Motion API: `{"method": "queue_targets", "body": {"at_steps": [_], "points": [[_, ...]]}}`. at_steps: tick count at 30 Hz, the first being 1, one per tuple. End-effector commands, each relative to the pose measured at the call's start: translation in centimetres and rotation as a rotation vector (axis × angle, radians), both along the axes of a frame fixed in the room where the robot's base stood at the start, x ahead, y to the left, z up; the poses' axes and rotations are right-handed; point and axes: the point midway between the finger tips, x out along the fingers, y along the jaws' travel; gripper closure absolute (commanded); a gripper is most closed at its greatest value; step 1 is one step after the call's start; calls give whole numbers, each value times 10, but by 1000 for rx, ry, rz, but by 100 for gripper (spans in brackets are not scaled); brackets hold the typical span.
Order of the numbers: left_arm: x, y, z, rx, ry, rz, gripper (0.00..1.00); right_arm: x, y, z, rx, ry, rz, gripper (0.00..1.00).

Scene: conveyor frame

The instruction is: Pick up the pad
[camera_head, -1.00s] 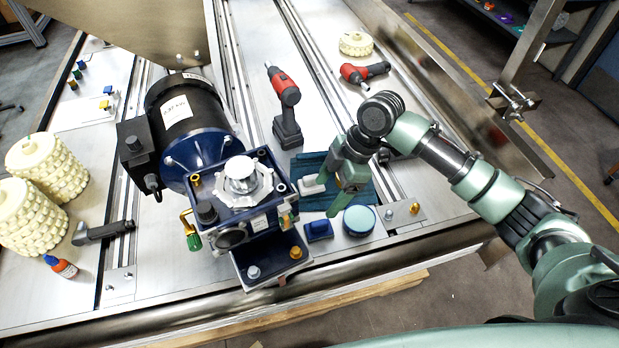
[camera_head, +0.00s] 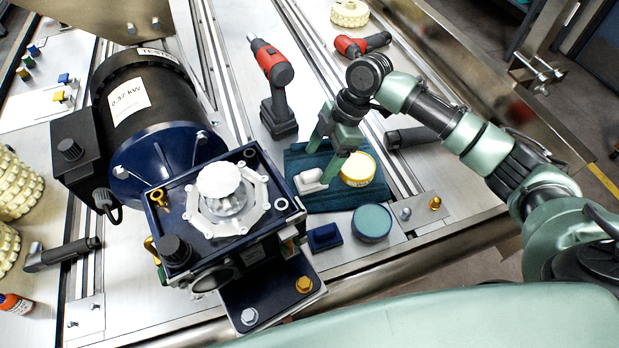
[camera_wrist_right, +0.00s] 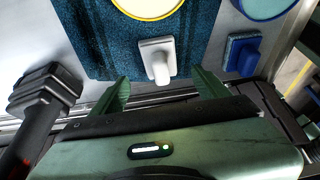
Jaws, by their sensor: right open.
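A small dark-blue pad (camera_head: 324,237) lies on the metal surface in front of a teal cloth (camera_head: 338,200); it shows at the right in the right wrist view (camera_wrist_right: 243,54). A white object with a short handle (camera_head: 310,182) lies on the cloth. My right gripper (camera_head: 319,166) is open and empty over the far part of the cloth, beyond the white object. In the right wrist view, the white object's handle (camera_wrist_right: 160,70) shows between and ahead of the fingers (camera_wrist_right: 160,82). The blue pad is outside the fingers. My left gripper is not in view.
A yellow tin (camera_head: 357,168) stands on the cloth and a round teal-topped tin (camera_head: 371,222) beside the pad. A red-black screwdriver (camera_head: 272,85) stands left of the gripper. A blue motor gearbox (camera_head: 225,210) fills the left middle. A bolted plate (camera_head: 420,210) is at right.

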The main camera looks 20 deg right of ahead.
Motion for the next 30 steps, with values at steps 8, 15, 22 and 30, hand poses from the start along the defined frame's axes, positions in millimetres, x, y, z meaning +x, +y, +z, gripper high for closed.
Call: {"method": "queue_targets", "body": {"at_steps": [8,15,22,30], "points": [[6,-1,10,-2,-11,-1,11,0,15,-32,1,3,0,25],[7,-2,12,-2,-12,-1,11,0,24,-55,0,0,1,25],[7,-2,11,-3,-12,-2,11,1,24,-56,0,-1,1,30],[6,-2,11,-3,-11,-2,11,1,24,-55,0,-1,1,91]]}}
